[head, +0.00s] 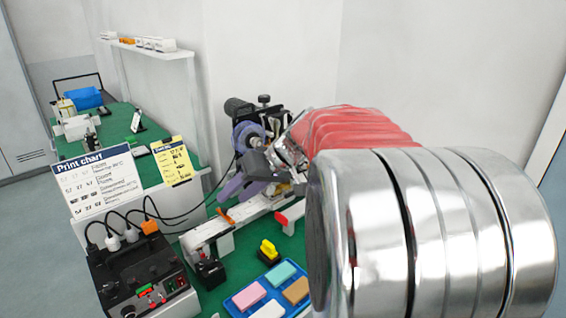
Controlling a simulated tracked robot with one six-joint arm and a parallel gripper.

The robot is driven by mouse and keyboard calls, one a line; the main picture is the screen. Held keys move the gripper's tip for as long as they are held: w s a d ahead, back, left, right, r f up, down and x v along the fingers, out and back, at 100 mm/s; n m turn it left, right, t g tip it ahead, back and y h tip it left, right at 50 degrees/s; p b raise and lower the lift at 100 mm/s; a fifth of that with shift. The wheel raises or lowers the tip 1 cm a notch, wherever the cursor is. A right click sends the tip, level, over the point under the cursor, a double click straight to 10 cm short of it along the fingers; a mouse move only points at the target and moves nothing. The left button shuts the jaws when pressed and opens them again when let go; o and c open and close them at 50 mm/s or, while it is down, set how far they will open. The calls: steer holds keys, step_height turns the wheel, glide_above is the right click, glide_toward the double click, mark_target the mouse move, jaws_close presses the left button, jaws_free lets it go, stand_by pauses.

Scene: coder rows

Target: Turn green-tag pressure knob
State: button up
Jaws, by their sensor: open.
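My gripper (242,165) is at the end of my red and silver arm, at the dark coder machine (240,108) mid-picture. It is open, with grey and purple parts around it. I cannot clearly separate the fingers from the machine. No green-tagged knob can be made out on the coder; my gripper and arm cover part of it. A black control box (118,268) at the lower left has a small green mark (145,290) and red parts on its front. I cannot tell whether a knob belongs to that mark.
A white print chart (98,182) and a yellow card (172,165) stand left of the coder. Black cables rise from the control box. A blue tray (241,302) with coloured blocks and a yellow-handled stamp (268,250) lie on the green bench. My arm hides the right side.

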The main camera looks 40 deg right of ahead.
steer(key=s+a+f+h, duration=0.2)
steer(key=s+a, duration=0.6)
steer(key=s, duration=0.2)
steer(key=s+a+f+n+g+h, duration=0.1)
steer(key=s+a+f+h, duration=0.1)
steer(key=s+a, duration=0.7)
steer(key=shift+s+a+f+n+g+h, duration=0.15)
steer(key=shift+s+f+n+g+h, duration=0.15)
steer(key=shift+s, duration=0.3)
steer(key=shift+c, duration=0.5)
steer(key=shift+c, duration=0.8)
steer(key=shift+a, duration=0.1)
